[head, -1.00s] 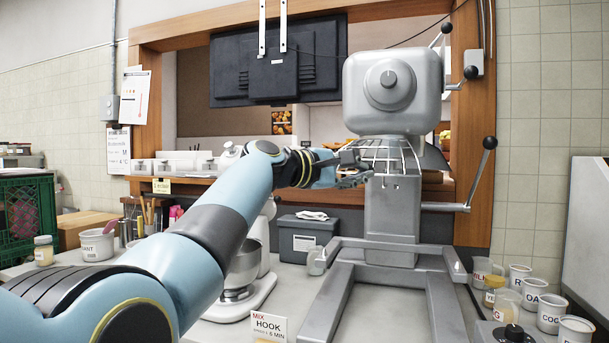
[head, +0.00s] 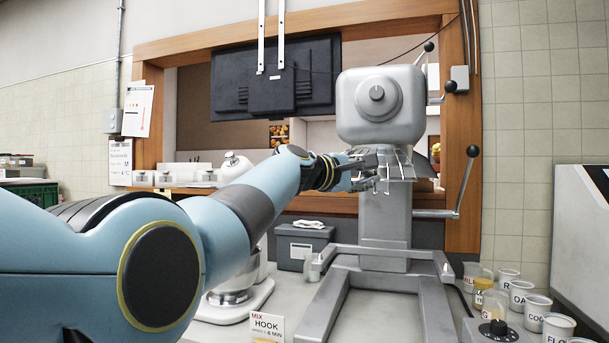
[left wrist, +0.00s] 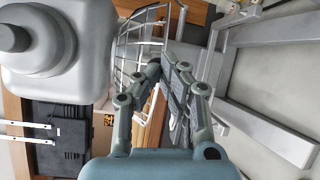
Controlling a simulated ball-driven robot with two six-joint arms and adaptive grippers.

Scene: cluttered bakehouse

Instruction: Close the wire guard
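The wire guard (head: 398,166) is a cage of thin metal bars below the grey head of the big mixer (head: 380,105). In the left wrist view the guard (left wrist: 127,48) shows as a curved grid beside the mixer head. My left gripper (head: 372,176) is at the guard's front left, its fingers overlapping the bars in the head view. In the left wrist view its fingertips (left wrist: 164,62) are close together near the guard's edge. I cannot tell whether they hold a bar or touch it. My right gripper is out of view.
A lever with a black knob (head: 473,152) sticks out at the mixer's right. A smaller white mixer (head: 240,300) and a grey box (head: 303,247) stand to the left. Several labelled pots (head: 537,308) stand at the right. A hook card (head: 267,327) stands in front.

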